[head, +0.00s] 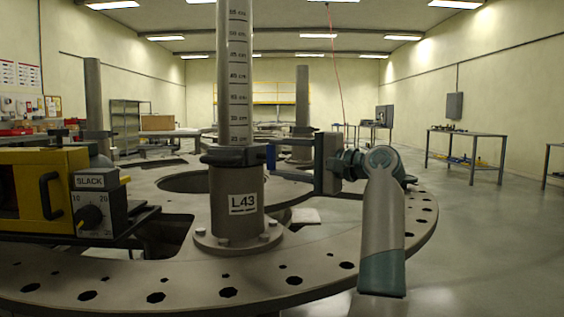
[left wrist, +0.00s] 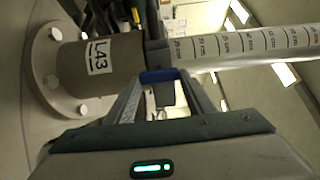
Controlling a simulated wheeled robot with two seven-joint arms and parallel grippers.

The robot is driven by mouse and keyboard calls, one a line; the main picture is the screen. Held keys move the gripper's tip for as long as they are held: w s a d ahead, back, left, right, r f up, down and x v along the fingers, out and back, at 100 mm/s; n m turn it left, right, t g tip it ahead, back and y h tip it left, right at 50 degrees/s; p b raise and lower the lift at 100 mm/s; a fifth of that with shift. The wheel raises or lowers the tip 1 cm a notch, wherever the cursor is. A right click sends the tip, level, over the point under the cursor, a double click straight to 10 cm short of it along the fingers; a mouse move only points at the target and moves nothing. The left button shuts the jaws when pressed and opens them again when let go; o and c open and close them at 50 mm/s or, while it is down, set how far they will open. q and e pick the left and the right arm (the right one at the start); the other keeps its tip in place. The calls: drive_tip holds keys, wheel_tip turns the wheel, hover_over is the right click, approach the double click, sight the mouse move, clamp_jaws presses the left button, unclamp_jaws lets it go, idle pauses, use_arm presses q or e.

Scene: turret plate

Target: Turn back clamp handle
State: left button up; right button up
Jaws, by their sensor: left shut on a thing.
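A grey post (head: 234,80) with a centimetre scale rises from a flanged socket labelled L43 (head: 237,200). A dark clamp collar (head: 226,157) rings the post at the top of the socket. The clamp's blue handle (head: 271,157) is at the collar's right side. My left gripper (head: 276,152) reaches in from the right and is shut on the blue handle. In the left wrist view the blue handle (left wrist: 160,76) lies across the fingertips, beside the label and scale. My fingers partly hide the handle. My right gripper is not in view.
The socket is bolted to a large ring plate (head: 190,285) with many holes. A yellow device (head: 45,190) with a SLACK dial stands at left. Other posts (head: 302,95) rise behind. Open floor and a table (head: 465,135) lie to the right.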

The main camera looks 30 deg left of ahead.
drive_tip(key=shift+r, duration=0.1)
use_arm(q)
drive_tip(key=o, duration=1.1)
drive_tip(key=shift+c, duration=0.2)
drive_tip(key=shift+d, duration=0.1)
drive_tip(key=d+p, duration=0.1)
drive_tip(key=d, duration=1.6)
drive_tip(key=shift+s+p, duration=0.3)
drive_tip(key=shift+s, duration=0.1)
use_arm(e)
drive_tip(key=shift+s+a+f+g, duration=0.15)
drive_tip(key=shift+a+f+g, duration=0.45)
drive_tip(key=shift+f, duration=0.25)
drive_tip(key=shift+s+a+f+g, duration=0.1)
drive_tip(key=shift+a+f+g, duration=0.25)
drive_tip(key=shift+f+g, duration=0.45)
use_arm(q)
drive_tip(key=shift+d, duration=0.1)
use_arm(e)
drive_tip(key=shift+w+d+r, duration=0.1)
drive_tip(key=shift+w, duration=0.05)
